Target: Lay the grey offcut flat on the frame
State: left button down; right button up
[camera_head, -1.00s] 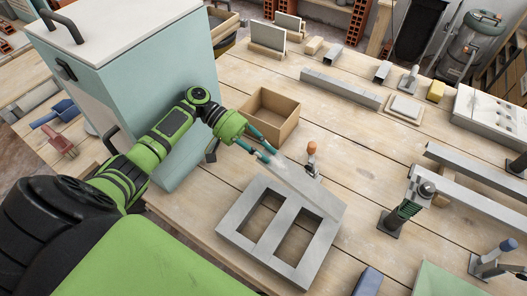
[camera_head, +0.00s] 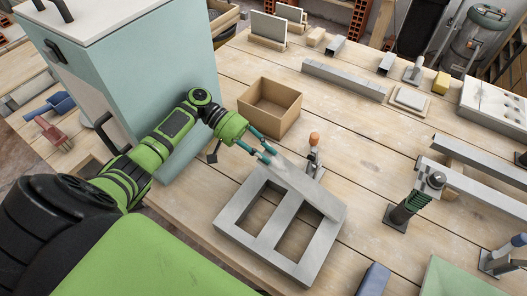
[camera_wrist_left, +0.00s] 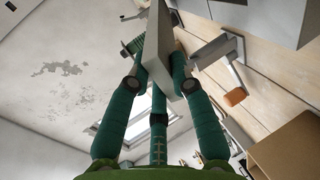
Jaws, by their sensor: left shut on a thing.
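The grey offcut (camera_head: 308,187) is a flat, narrow plank. My left gripper (camera_head: 266,156) is shut on its upper-left end, and it reaches from there down to the right, over the back right side of the frame. The frame (camera_head: 232,212) is a grey rectangle with two openings, lying on the table. I cannot tell whether the offcut touches it. In the left wrist view the offcut (camera_wrist_left: 158,45) stands between the green fingers (camera_wrist_left: 158,80). The offcut hides part of the frame's back right bar. My right gripper is not in view.
An orange-handled clamp (camera_head: 314,150) stands just behind the offcut. An open cardboard box (camera_head: 270,105) is beyond my left gripper, and a pale green cabinet (camera_head: 160,85) stands at left. A green-handled tool (camera_head: 405,208) stands right of the frame. Table between them is bare.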

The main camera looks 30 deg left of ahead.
pick_arm(q)
jog(key=shift+f+b, duration=0.3)
jog(key=shift+f, duration=0.05)
jog(key=c, duration=1)
grip_release()
jog(key=shift+r, duration=0.1)
notch_tip(320, 180, up, 10)
jog(key=shift+f, duration=0.1)
